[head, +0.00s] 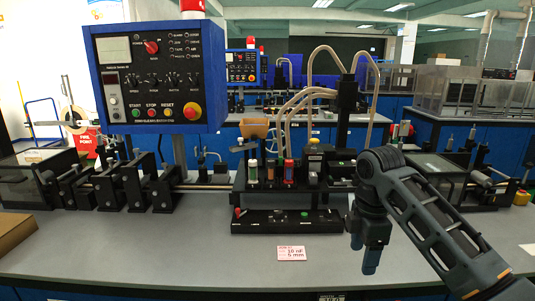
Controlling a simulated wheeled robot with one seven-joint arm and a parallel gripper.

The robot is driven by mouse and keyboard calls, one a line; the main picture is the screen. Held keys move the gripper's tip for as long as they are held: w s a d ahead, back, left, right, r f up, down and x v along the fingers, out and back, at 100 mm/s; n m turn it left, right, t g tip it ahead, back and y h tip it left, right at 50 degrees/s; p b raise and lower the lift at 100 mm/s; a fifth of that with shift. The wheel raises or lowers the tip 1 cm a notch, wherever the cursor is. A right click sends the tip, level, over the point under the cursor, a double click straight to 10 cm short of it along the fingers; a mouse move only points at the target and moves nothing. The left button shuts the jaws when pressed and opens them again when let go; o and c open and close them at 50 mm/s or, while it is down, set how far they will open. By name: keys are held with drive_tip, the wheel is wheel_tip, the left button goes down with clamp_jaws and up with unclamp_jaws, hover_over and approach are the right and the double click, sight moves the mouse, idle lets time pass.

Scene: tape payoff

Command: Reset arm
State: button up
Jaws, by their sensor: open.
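My arm (430,215) comes in from the lower right and bends down at its elbow. My gripper (370,250) hangs pointing down over the right part of the grey bench top (190,250). It is open and nothing shows between its fingers. It is apart from the machine, to the right of the black base plate (280,222). The fingers overlap in this view, so the gap between them is hard to make out.
A blue control panel (155,80) stands at the left above black rollers (108,185). A black machine with hoses (345,105) stands in the middle. A small red-and-white label (291,253) lies on the bench front. A cardboard box (14,232) sits at the left edge. The front bench is mostly clear.

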drive_tip(key=s+a+f+m+t+y, duration=0.2)
drive_tip(key=s+a+f, duration=0.1)
drive_tip(key=a+f, duration=0.35)
drive_tip(key=s+a+f+m+t+y, duration=0.1)
drive_tip(key=s+a+f+m+y, duration=0.1)
drive_tip(key=s+a+f, duration=0.35)
drive_tip(key=s+a+f+m+t+y, duration=0.1)
drive_tip(key=s+a+f+m+t, duration=0.15)
drive_tip(key=s, duration=0.35)
drive_tip(key=s+a+f+m+t+y, duration=0.1)
drive_tip(key=s+a+f+m+t, duration=0.1)
drive_tip(key=s+f+m, duration=0.25)
drive_tip(key=s+d+r+m+t+h, duration=0.25)
drive_tip(key=s+d, duration=0.25)
drive_tip(key=s, duration=0.5)
drive_tip(key=s+d+r+m+t+h, duration=0.2)
drive_tip(key=s+d+r+m, duration=0.15)
drive_tip(key=s, duration=0.65)
drive_tip(key=s+d+r+t, duration=0.1)
drive_tip(key=s+d+r, duration=0.3)
drive_tip(key=s+r, duration=0.2)
drive_tip(key=s+d+r+m+t+h, duration=0.1)
drive_tip(key=s+d+r+t, duration=0.1)
drive_tip(key=s+d+r, duration=0.2)
wheel_tip(320, 180, up, 3)
drive_tip(key=shift+s+d+r, duration=0.1)
drive_tip(key=shift+s+d, duration=0.05)
drive_tip(key=shift+s, duration=0.75)
